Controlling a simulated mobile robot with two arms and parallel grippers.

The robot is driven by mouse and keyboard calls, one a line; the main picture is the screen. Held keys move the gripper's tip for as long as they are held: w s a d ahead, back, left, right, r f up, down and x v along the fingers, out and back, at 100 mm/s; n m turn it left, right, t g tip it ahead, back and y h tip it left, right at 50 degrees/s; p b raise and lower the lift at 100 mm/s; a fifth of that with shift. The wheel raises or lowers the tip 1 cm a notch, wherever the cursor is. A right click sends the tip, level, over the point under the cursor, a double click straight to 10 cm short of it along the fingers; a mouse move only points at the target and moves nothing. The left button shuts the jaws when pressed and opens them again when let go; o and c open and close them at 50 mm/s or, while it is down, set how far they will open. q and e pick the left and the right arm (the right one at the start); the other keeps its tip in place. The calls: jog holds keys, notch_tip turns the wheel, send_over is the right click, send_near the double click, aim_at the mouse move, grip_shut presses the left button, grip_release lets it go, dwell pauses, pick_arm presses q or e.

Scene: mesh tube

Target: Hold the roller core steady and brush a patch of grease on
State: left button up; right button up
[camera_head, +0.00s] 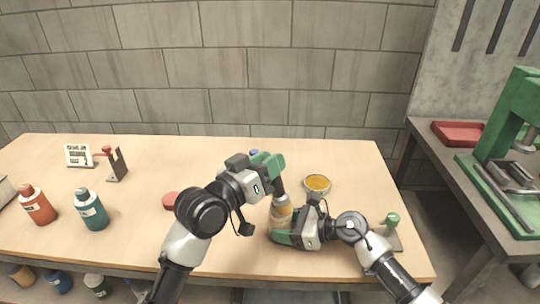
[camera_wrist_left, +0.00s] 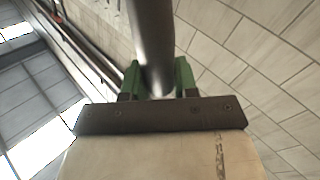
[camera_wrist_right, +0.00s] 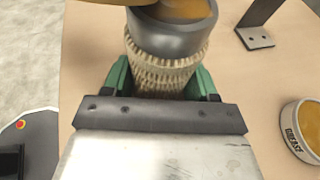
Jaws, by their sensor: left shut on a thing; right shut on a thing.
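The roller core (camera_wrist_right: 165,72) is a pale, mesh-textured cylinder with a grey collar in the right wrist view. It also shows in the head view (camera_head: 281,218). My right gripper (camera_head: 283,234) is shut around its mesh side. My left gripper (camera_head: 276,176) is higher and shut on a dark round rod (camera_wrist_left: 152,40), seemingly the brush handle, which slants down towards the core's top. Orange-yellow material shows above the grey collar; I cannot tell whether it is on the core or the brush. The open grease tin (camera_head: 317,183) stands on the table behind and right of the core.
A green-knobbed stand (camera_head: 392,222) is at the table's right. A red disc (camera_head: 172,200) lies left of my grippers. Red (camera_head: 38,205) and teal (camera_head: 92,210) bottles, a sign (camera_head: 78,155) and a red-knobbed bracket (camera_head: 116,163) stand left. The back middle of the table (camera_head: 200,155) is clear.

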pick_arm(q)
jog(key=w+r, duration=0.4)
jog(key=r, duration=0.3)
jog(key=shift+d+r, duration=0.2)
jog(key=shift+r, duration=0.15)
dwell(0.4)
jog(key=shift+f, duration=0.15)
dwell(0.9)
jog(key=shift+f, duration=0.35)
jog(key=shift+r, duration=0.1)
